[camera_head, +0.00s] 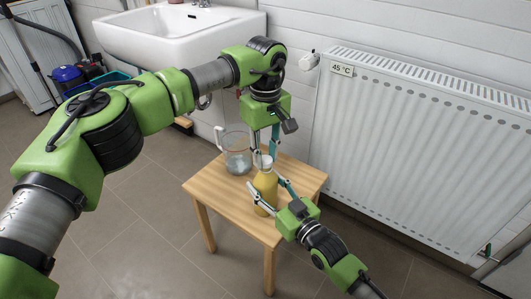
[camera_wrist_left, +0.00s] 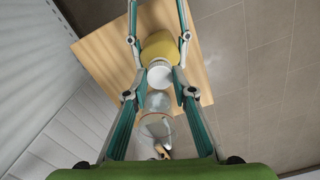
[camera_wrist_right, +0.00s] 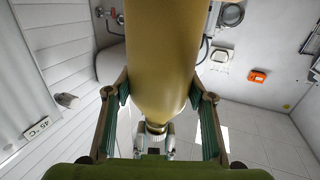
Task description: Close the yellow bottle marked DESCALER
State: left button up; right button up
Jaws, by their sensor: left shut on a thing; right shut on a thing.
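The yellow bottle (camera_head: 265,186) stands upright on the small wooden table. My right gripper (camera_head: 267,192) is shut around its body from the side. The bottle also fills the upper middle of the right wrist view (camera_wrist_right: 160,60). My left gripper (camera_head: 266,157) points down from above and is shut on the white cap (camera_wrist_left: 159,76) at the bottle's top. The cap is in line with the neck (camera_wrist_right: 155,128); I cannot tell whether it is seated or just above. No lettering on the bottle is readable.
A clear glass jug (camera_head: 236,155) stands on the table (camera_head: 215,190) close behind the bottle. A radiator (camera_head: 420,140) marked 45 °C is on the right wall. A white sink (camera_head: 175,35) is behind. The floor in front of the table is clear.

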pick_arm(q)
jog(key=shift+f, duration=0.45)
jog(key=m, duration=0.5)
jog(key=shift+m, duration=0.4)
jog(key=m, duration=0.8)
jog(key=o, duration=0.7)
jog(key=shift+c, duration=0.2)
